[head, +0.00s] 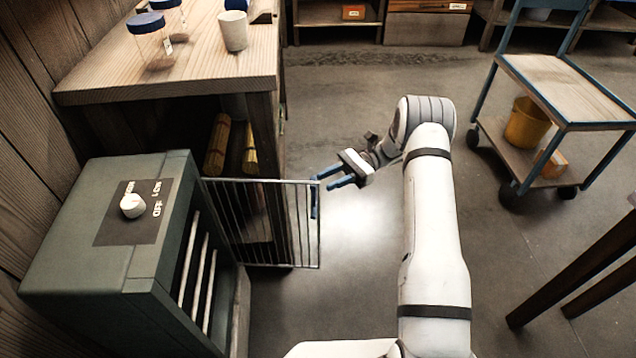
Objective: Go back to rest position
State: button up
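My gripper (328,183) is at the end of my white arm, in the middle of the head view. Its two blue fingers are spread apart, with nothing seen between them. The fingers are close to the outer upper corner of an open barred door (272,222) on a green-grey cabinet (80,222). I cannot tell whether a finger touches the door's edge. The cabinet has a white knob (132,205) on a dark panel on its top, and bars (197,270) show in its open front.
A wooden bench (190,68) at upper left bears blue-lidded jars (152,45) and a white cup (233,30). A blue-framed cart (565,90) with a yellow bucket (526,122) stands at right. Dark wooden legs (580,262) are at lower right. The floor (345,95) behind my gripper is clear.

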jog(key=shift+v, duration=1.05)
jog(key=s+r+n+t+h+p, duration=0.2)
jog(key=s+r+h+p, duration=0.25)
jog(key=r, duration=0.75)
jog(key=s+r+n+t+h+p, duration=0.1)
jog(key=s+r+n+h+p, duration=0.3)
jog(key=r, duration=0.7)
jog(key=s+d+r+n+t+h+p, duration=0.3)
jog(key=s+r+p, duration=0.3)
jog(key=s+r, duration=0.3)
jog(key=s+d+r+n+t+h+p, duration=0.2)
jog(key=s+d+r+t+h+p, duration=0.2)
jog(key=s+r, duration=0.5)
jog(key=s+d+t+p, duration=0.1)
jog(key=p, duration=0.1)
jog(key=shift+s+n+t+p, duration=0.3)
jog(key=shift+s+n+p, duration=0.05)
jog(key=shift+n+p, duration=0.05)
